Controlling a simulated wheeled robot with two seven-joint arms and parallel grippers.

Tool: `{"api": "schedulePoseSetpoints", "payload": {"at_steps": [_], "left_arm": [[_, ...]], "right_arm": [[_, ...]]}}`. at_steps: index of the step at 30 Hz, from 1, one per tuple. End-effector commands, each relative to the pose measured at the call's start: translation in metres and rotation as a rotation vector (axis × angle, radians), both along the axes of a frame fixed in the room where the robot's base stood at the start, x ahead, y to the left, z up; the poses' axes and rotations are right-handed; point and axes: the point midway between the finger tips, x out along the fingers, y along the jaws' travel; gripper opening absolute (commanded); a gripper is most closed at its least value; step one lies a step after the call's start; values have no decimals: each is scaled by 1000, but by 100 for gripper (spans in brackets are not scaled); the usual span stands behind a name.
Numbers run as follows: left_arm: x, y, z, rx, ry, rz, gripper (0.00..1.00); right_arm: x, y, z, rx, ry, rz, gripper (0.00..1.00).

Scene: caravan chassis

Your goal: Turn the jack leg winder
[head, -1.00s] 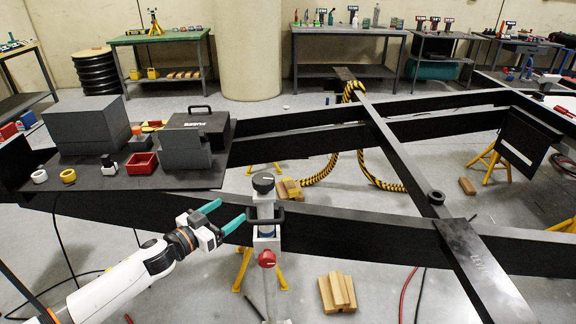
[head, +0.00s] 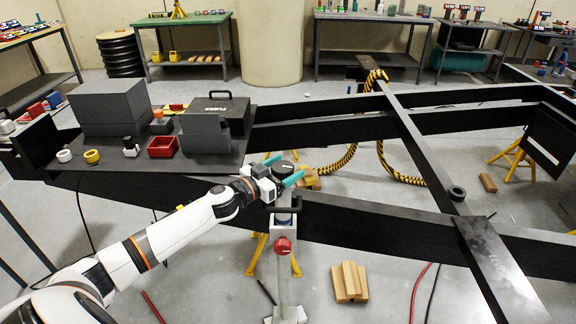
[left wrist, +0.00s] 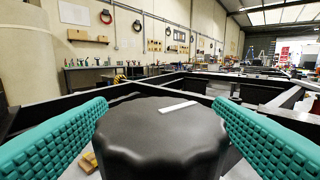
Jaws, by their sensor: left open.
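The jack leg winder is a black fluted knob (head: 285,169) with a white mark, on top of the upright jack leg (head: 284,240) at the front chassis beam. My left gripper (head: 283,170) is open, its teal fingers at either side of the knob. In the left wrist view the knob (left wrist: 162,140) fills the lower middle between the two open fingers (left wrist: 160,135). I cannot tell whether either finger touches it. A red knob (head: 283,245) sits lower on the jack leg. My right gripper is not in view.
The black chassis beams (head: 390,224) run across the scene. A deck at the left carries grey boxes, a red bin (head: 162,147) and small parts. Wooden blocks (head: 349,282) lie on the floor right of the jack leg. A yellow-black hose (head: 340,160) hangs behind.

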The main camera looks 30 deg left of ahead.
Motion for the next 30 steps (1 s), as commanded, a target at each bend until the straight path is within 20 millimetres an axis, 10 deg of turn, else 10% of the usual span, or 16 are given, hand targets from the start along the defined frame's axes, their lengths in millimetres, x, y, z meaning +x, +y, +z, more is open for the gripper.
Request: {"api": "schedulePoseSetpoints", "payload": {"at_steps": [14,23,30], "left_arm": [[14,-4,0,1,0,-1,75],[14,-4,0,1,0,-1,31],[14,-4,1,1,0,-22,31]], "right_arm": [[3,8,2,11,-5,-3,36],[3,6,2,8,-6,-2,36],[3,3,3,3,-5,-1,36]]}}
